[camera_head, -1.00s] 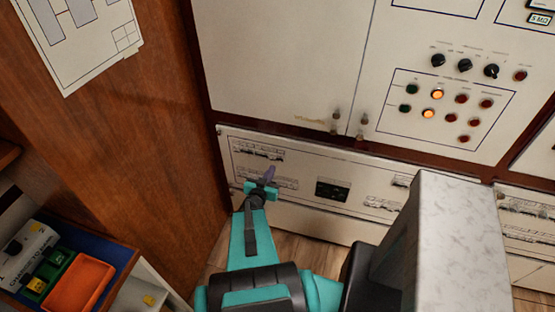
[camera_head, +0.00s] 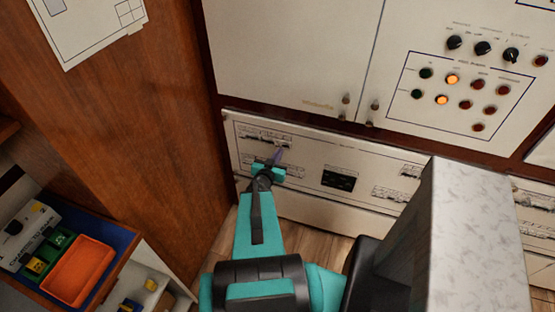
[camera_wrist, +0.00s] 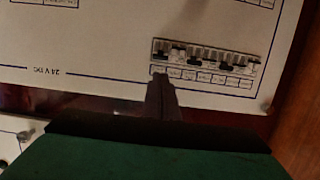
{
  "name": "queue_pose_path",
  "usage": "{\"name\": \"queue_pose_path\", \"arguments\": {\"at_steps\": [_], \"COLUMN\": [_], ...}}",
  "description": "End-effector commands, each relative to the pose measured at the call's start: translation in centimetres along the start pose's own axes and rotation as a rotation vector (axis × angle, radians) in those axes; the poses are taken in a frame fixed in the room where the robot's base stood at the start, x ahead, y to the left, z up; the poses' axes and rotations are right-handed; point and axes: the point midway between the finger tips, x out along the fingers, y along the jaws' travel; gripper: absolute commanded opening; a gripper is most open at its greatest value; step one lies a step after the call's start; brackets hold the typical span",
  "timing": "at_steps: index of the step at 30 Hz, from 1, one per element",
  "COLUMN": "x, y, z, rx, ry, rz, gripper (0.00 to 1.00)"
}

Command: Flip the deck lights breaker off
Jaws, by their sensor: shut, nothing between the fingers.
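My gripper (camera_head: 281,152) is shut and empty, in front of the low breaker panel (camera_head: 300,199). In the wrist view my dark fingers (camera_wrist: 160,84) point at one end of a breaker row (camera_wrist: 205,59) with several small switches, some with dark levers, and a strip of labels. The tips are close to the end switch; I cannot tell whether they touch it. The labels are too small to read, so I cannot tell which breaker is the deck lights.
A lower breaker row (camera_head: 273,170) lies partly behind my gripper. A dark display (camera_head: 339,180) sits to its right. A wooden wall (camera_head: 130,130) stands close on the left. A cabinet with lit buttons (camera_head: 452,79) is above right. An orange bin (camera_head: 78,271) is at lower left.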

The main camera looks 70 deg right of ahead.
Motion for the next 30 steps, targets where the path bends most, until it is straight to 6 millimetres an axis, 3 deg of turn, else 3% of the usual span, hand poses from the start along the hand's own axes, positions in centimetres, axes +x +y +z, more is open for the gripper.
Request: {"name": "queue_pose_path", "arguments": {"at_steps": [14, 30], "x": [2.4, 6.7], "y": [0.0, 0.0], "z": [0.1, -0.1], "rx": [0.0, 0.001], "ry": [0.002, 0.001], "rz": [0.0, 0.0], "gripper": [0.0, 0.0]}}
